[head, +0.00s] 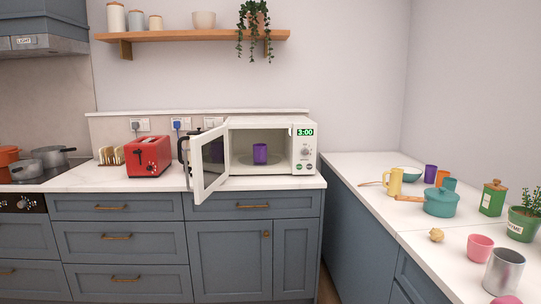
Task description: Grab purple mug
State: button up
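A purple mug (260,153) stands upright inside the open microwave (304,166), on its round plate (244,161). I cannot make out a handle on it. A second purple cup or mug (430,173) stands on the right counter, behind the teal pot and near the wall. The microwave door (210,162) is swung open to the left. My gripper is not in view.
A red toaster (148,156) and a kettle, partly hidden by the door, stand left of the microwave. The right counter holds a yellow mug (394,182), teal pot (440,202), green canister (493,198), pink cup (480,247) and metal cup (503,271). The counter corner is clear.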

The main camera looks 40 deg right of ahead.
aim_at(259, 150)
jog(key=u, duration=0.05)
jog(key=i, duration=1)
jog(key=z, duration=0.05)
